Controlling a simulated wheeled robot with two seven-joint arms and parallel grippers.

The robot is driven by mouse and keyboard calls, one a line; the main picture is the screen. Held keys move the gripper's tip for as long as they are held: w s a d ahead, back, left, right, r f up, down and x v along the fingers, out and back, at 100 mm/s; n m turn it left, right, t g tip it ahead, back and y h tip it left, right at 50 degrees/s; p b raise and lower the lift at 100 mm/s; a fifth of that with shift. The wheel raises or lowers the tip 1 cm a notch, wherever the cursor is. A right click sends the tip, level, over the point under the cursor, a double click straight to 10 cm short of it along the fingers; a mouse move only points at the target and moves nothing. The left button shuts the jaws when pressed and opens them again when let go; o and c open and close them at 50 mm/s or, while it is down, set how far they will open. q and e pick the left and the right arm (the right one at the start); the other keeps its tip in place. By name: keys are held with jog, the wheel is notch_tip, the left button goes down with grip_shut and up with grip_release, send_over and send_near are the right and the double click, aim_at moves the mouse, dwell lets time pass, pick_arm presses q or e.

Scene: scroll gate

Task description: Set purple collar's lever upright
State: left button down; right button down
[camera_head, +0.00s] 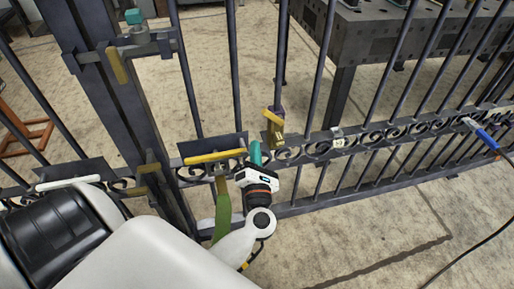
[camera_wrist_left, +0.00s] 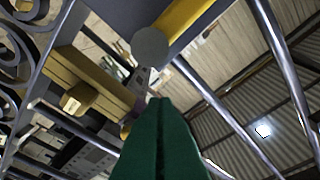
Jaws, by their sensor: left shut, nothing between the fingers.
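The purple collar (camera_head: 278,135) sits on a gate bar near the middle of the head view, just above the scrollwork. Its yellow lever (camera_head: 271,116) is slanted, running down to the right. My left gripper (camera_head: 255,152) is just left of and below the collar, its teal fingers pointing up. The fingers are shut and empty, with a visible gap to the lever. In the left wrist view the shut green fingers (camera_wrist_left: 160,105) point up, beside a yellow block (camera_wrist_left: 88,80) that may be the lever. My right gripper is not in view.
A long yellow handle (camera_head: 215,157) on a dark plate lies left of my gripper. Gate bars and scrollwork (camera_head: 385,131) surround it. A thick post carries a yellow lever (camera_head: 116,66). A blue-ended cable (camera_head: 485,137) hangs at right. A dark table (camera_head: 375,45) stands behind the gate.

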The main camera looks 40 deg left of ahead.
aim_at(273, 117)
pick_arm(q)
jog(key=w+r, duration=0.3)
jog(key=w, duration=0.2)
jog(key=shift+a+r, duration=0.2)
jog(key=shift+a, duration=0.15)
jog(key=shift+w+p, duration=0.1)
jog(key=shift+p, duration=0.2)
jog(key=shift+r, duration=0.15)
